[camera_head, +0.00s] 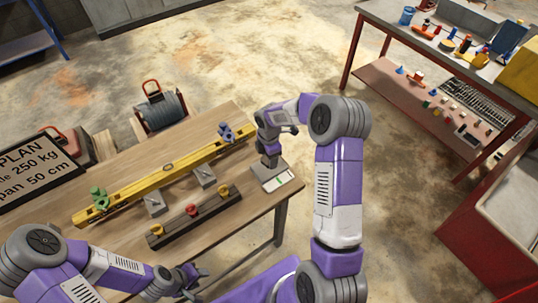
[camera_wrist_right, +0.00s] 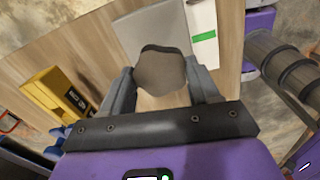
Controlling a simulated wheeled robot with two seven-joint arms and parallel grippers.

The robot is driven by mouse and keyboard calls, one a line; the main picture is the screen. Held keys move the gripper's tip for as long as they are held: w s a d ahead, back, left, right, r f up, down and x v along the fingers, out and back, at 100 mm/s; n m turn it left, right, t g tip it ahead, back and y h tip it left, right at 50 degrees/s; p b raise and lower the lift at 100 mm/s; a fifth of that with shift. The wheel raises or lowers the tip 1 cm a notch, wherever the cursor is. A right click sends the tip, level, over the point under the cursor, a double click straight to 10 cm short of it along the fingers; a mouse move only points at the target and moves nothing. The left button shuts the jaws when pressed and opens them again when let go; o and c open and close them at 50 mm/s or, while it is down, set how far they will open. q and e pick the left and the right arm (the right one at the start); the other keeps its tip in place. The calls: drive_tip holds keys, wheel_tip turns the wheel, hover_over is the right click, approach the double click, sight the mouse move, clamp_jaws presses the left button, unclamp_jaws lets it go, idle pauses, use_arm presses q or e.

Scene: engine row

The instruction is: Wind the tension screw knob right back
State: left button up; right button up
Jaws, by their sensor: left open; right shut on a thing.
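In the right wrist view a dark grey-brown rounded knob (camera_wrist_right: 162,72) sits between the fingers of my right gripper (camera_wrist_right: 163,88), which is shut on it. A pale box with a green strip (camera_wrist_right: 203,38) lies just beyond the knob. In the head view my right gripper (camera_head: 271,160) points down at the grey-white box (camera_head: 281,184) on the table's right end; the gripper hides the knob there. My left gripper (camera_head: 190,275) is open and empty at the table's front edge, away from the knob.
Grey blocks (camera_head: 154,203) and a dark rail with coloured knobs (camera_head: 194,215) lie in front. A red-framed bench (camera_head: 375,80) stands right.

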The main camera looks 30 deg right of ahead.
drive_tip(key=shift+r+n, duration=0.1)
drive_tip(key=shift+n, duration=0.5)
drive_tip(key=shift+n, duration=0.3)
drive_tip(key=o, duration=1.1)
drive_tip(key=shift+c, duration=0.2)
wheel_tip(320, 180, up, 8)
drive_tip(key=shift+f+p, duration=0.25)
drive_tip(key=shift+p, duration=0.1)
